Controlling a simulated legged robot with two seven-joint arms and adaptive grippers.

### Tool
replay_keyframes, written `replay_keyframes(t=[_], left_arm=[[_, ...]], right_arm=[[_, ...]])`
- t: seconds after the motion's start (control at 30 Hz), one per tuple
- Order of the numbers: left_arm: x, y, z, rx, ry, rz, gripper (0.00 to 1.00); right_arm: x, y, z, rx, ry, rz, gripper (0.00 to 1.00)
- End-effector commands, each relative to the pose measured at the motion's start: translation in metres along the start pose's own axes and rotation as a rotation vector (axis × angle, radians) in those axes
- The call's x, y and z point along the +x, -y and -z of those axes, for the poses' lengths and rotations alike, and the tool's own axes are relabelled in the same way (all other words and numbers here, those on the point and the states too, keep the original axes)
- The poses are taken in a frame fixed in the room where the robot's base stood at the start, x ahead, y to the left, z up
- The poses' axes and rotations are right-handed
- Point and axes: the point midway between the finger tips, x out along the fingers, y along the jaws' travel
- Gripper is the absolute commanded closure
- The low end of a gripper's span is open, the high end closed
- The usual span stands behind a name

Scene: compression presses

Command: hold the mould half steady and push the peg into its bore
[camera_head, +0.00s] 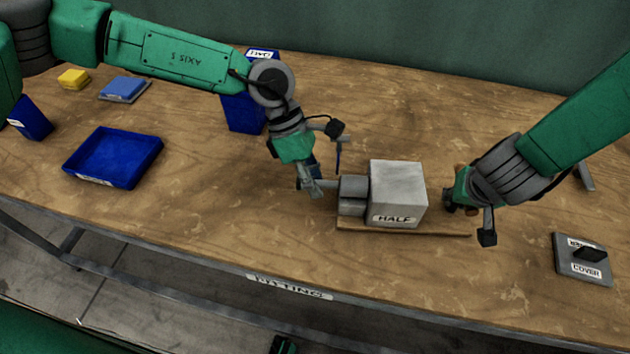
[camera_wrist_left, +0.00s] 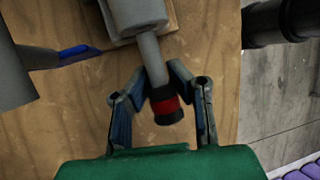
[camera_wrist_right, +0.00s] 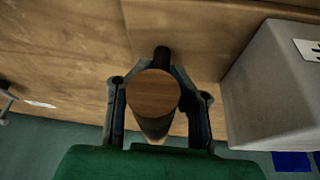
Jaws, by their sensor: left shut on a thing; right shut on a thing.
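The mould half (camera_head: 398,188) is a grey block labelled HALF, sitting on a thin wooden board (camera_head: 445,233). A grey stepped part projects from its left side. My left gripper (camera_head: 318,187) is shut on a grey bar (camera_wrist_left: 150,55) at that side; the bar ends in a red band and a black tip. My right gripper (camera_head: 453,197), right of the block, is shut on the peg (camera_wrist_right: 152,93), which shows a round wood-coloured end and a dark tip. The block stands to the right in the right wrist view (camera_wrist_right: 275,90). The peg and block appear apart. The bore is not visible.
A grey cover plate (camera_head: 583,262) with a black handle lies at the right. A blue tray (camera_head: 112,157), a blue bin (camera_head: 243,112), a blue block (camera_head: 124,88) and a yellow block (camera_head: 73,78) are at the left. The bench front is clear.

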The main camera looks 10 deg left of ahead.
Motion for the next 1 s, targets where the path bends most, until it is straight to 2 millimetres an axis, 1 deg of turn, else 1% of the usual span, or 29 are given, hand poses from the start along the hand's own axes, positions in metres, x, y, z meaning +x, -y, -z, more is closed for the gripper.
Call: replay_keyframes(t=[1.0], left_arm=[[0.010, -0.002, -0.024, 0.001, 0.001, 0.000, 1.00]], right_arm=[[0.000, 0.000, 0.001, 0.000, -0.002, 0.000, 1.00]])
